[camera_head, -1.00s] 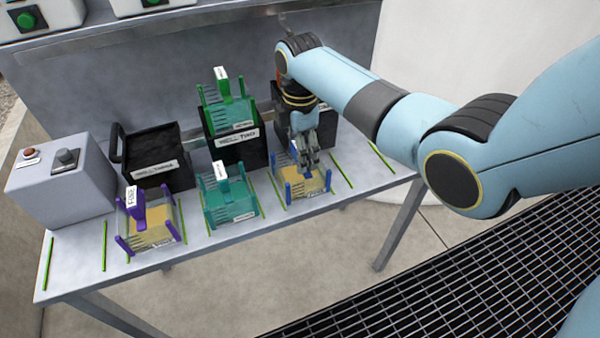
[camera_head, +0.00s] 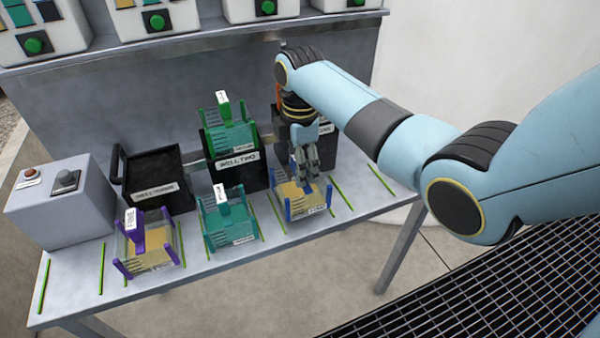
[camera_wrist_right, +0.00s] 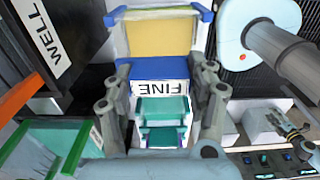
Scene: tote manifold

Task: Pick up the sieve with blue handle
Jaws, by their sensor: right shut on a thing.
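The sieve with blue handle (camera_head: 297,208) has blue corner posts and a tan mesh. It is at the right end of the front row on the table, apparently resting there. My right gripper (camera_head: 306,180) comes down on it from above and is shut on its blue handle, mostly hidden by the fingers. In the right wrist view the blue handle (camera_wrist_right: 155,68) with a FINE label lies between the fingers (camera_wrist_right: 165,75), and the tan mesh (camera_wrist_right: 160,42) shows beyond.
A teal sieve (camera_head: 228,222) and a purple sieve (camera_head: 150,252) stand to the left on the table (camera_head: 215,268). Behind are black wells, one labelled WELL TWO (camera_head: 240,178) with a green sieve (camera_head: 230,135) in it. A grey control box (camera_head: 60,205) is at far left.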

